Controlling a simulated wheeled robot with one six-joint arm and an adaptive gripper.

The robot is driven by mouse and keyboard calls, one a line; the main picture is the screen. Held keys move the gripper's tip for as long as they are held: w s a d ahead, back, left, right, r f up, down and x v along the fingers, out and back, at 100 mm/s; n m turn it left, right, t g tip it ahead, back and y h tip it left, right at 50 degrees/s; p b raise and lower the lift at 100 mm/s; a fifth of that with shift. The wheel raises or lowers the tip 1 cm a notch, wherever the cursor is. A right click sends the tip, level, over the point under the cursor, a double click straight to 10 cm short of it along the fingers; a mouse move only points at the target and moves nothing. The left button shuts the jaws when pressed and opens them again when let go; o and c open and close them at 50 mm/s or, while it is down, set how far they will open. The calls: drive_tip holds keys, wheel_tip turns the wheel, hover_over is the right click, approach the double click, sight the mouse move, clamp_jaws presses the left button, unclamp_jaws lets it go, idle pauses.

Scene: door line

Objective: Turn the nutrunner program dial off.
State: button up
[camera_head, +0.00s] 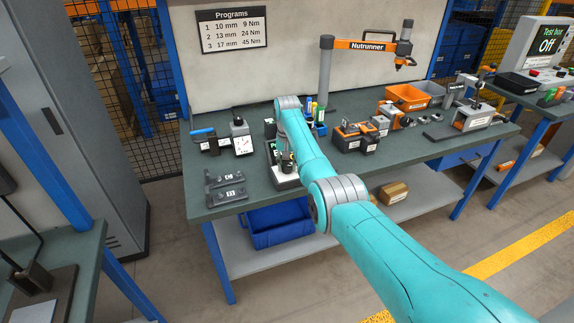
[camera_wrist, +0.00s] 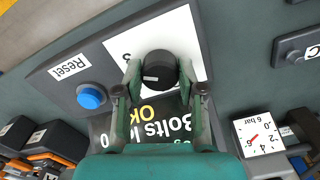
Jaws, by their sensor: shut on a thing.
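The nutrunner program dial (camera_wrist: 161,64) is a black round knob with a small pale mark, on a white plate of a grey control box (camera_wrist: 110,55). My gripper (camera_wrist: 160,80) is shut on the dial, with a finger on each side of it. Most of the plate's markings are hidden, so I cannot tell which setting the dial points to. The box's screen (camera_wrist: 160,120) reads partly "Bolts" and "OK". In the head view my arm hides most of the box (camera_head: 287,182), and the dial is not clear there.
A blue Reset button (camera_wrist: 91,96) sits on the box beside the dial. A pressure gauge (camera_head: 242,143) and black brackets (camera_head: 226,188) lie to the left on the bench. The nutrunner (camera_head: 367,46) hangs on its stand behind. A Programs sign (camera_head: 232,29) is on the back wall.

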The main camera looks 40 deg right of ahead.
drive_tip(key=shift+n, duration=0.3)
drive_tip(key=n, duration=0.5)
drive_tip(key=shift+n, duration=0.3)
drive_tip(key=n, duration=0.5)
drive_tip(key=shift+n, duration=0.3)
drive_tip(key=n, duration=1.1)
drive_tip(key=shift+n, duration=0.4)
drive_tip(key=o, duration=1.1)
drive_tip(key=shift+o, duration=0.2)
